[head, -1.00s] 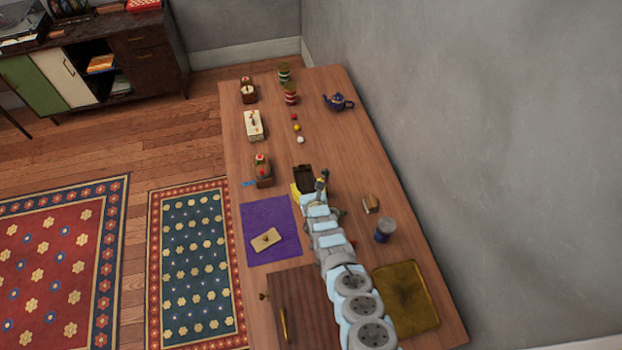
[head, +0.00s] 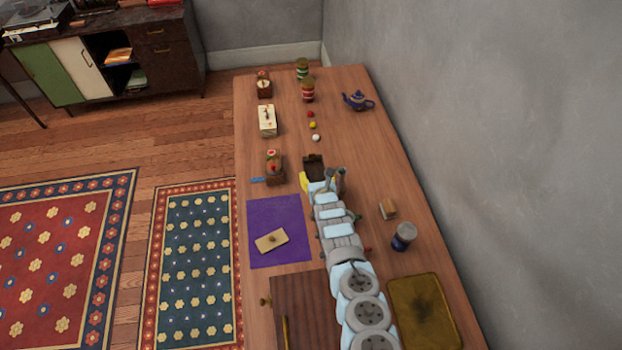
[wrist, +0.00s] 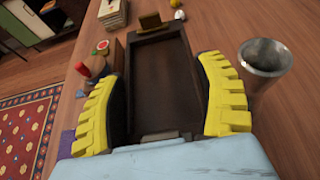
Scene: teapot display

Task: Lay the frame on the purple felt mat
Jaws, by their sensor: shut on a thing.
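The frame (wrist: 160,85) is a dark brown, shallow rectangular piece with raised edges and a lighter piece at its far end. My gripper (wrist: 168,100) has yellow ribbed fingers on either side of the frame, shut on it. In the head view the frame (head: 313,164) shows above the table, beyond the mat's far right corner; my arm hides part of it. The purple felt mat (head: 262,212) lies flat on the table, left of my arm. A tan plate with a small knob (head: 270,241) lies on the mat's near half.
A metal cup (wrist: 265,60) stands close right of my gripper. A box with red and green items (head: 274,167) stands left of the frame. Three small balls (head: 312,125) lie beyond. A dark wooden cabinet (head: 300,305) is just nearer than the mat. The mat's far half is clear.

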